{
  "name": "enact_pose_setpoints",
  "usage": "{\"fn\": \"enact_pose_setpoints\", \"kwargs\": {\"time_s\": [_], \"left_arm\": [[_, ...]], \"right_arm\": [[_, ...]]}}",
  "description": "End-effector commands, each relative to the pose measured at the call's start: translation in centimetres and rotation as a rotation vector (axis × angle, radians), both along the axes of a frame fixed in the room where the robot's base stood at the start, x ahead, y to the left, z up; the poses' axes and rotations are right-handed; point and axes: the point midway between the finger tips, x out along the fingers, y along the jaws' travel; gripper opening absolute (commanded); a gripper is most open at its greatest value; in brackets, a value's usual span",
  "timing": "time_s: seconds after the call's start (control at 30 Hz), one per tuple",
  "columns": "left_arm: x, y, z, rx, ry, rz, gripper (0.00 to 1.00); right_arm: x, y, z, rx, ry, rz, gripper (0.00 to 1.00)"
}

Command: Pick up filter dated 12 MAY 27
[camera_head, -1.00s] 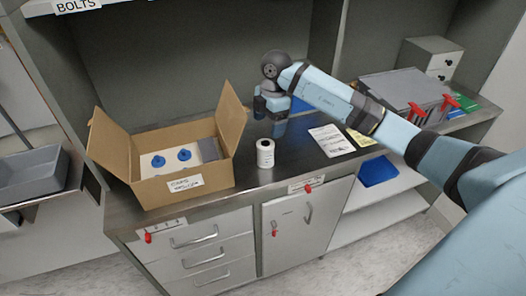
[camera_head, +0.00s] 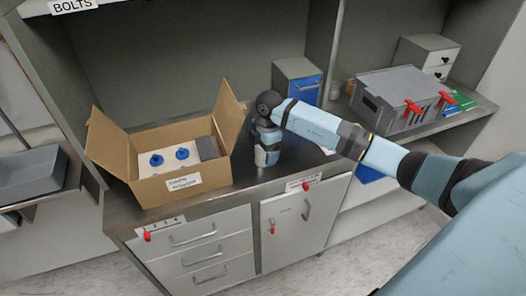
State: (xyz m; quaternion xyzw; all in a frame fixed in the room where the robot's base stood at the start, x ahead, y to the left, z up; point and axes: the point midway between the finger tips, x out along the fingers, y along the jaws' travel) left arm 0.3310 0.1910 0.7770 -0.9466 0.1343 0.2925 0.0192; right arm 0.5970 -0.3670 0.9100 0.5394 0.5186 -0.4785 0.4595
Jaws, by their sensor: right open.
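A small white cylinder (camera_head: 262,159) stands on the dark counter, right of the box, mostly hidden behind my right gripper. My right gripper (camera_head: 267,162) points down at it, open, with its fingers beside or in front of it; I cannot tell whether they touch. An open cardboard box (camera_head: 150,190) stands on the counter at left, holding a pale panel with two blue round pieces (camera_head: 182,153) and a grey block (camera_head: 207,148). No date is readable on anything, so I cannot tell which is the filter dated 12 MAY 27. My left gripper is not in view.
A blue-fronted cabinet (camera_head: 298,83) stands behind my right arm. A grey case with red latches (camera_head: 395,97) is at the right. Drawers (camera_head: 200,252) and a cupboard door (camera_head: 290,225) are below the counter. Papers lie partly hidden behind my arm.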

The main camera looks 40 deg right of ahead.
Motion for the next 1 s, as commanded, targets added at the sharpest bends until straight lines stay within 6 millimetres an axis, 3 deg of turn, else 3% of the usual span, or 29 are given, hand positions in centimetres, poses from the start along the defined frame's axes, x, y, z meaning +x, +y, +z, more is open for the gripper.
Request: {"fn": "enact_pose_setpoints", "kwargs": {"time_s": [0.07,0.3,0.33,0.73,0.87,1.0], "left_arm": [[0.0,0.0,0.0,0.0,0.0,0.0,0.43],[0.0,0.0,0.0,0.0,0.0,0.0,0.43],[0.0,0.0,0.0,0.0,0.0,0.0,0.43],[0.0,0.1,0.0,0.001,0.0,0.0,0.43],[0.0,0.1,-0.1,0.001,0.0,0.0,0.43],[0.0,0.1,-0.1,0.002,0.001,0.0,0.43]], "right_arm": [[0.0,0.0,0.0,0.0,0.0,0.0,0.87],[0.0,0.0,0.1,0.0,0.0,0.0,0.34],[0.0,0.0,0.1,0.0,0.0,0.0,0.3],[0.1,0.0,0.8,0.001,-0.002,0.0,0.3],[0.1,0.0,2.3,0.001,-0.004,0.0,0.3],[0.2,-0.1,5.1,0.001,-0.005,0.0,0.3]]}}
